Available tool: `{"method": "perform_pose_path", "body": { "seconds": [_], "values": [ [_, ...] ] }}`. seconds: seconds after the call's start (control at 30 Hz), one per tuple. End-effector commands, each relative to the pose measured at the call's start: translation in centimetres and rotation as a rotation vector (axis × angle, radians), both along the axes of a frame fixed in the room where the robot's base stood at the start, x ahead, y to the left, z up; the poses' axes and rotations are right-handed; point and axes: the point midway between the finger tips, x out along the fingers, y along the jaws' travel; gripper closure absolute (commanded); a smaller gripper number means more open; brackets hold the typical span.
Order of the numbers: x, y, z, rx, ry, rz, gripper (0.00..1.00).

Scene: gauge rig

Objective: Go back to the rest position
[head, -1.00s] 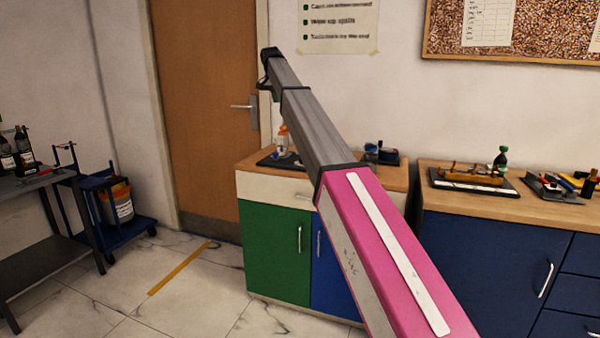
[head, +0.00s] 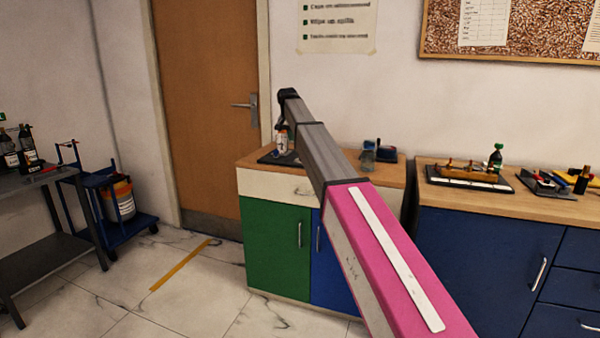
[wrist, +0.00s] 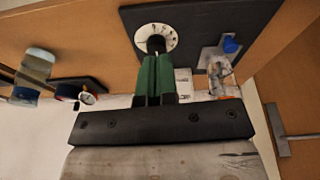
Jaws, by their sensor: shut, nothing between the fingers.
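My gripper (wrist: 155,62) shows in the wrist view, with its two green fingers together and nothing between them. Just beyond the fingertips is a white round dial (wrist: 170,33) with a dark knob at its centre, on a dark board (wrist: 203,16). The fingertips overlap the dial's lower edge in the picture; I cannot tell whether they touch it. In the head view my arm reaches out over the green and blue cabinet, and the gripper's fingers cannot be made out there.
A small bottle (wrist: 219,75) with orange in it stands close right of the fingers. A glass jar (wrist: 36,66) is at left. The counter (head: 250,161) lies beneath my arm. A wooden device (head: 467,172) sits on the right counter. A blue cart (head: 119,232) stands by the door.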

Motion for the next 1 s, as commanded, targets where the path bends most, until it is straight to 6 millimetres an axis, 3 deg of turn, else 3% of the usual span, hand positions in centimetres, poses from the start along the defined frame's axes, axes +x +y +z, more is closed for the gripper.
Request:
{"method": "perform_pose_path", "body": {
  "seconds": [0.03, 0.2, 0.5, 0.8, 1.0],
  "values": [
    [-1.8, -1.4, -2.8, -0.001, 0.012, 0.008, 1.00],
    [-6.5, -5.5, -12.1, -0.005, 0.052, 0.051, 1.00],
    [-16.6, -12.2, -25.8, 0.004, 0.116, 0.124, 1.00],
    [-29.0, -17.7, -36.2, 0.024, 0.175, 0.191, 1.00],
    [-37.8, -20.5, -41.1, 0.041, 0.210, 0.231, 1.00]
  ]
}}
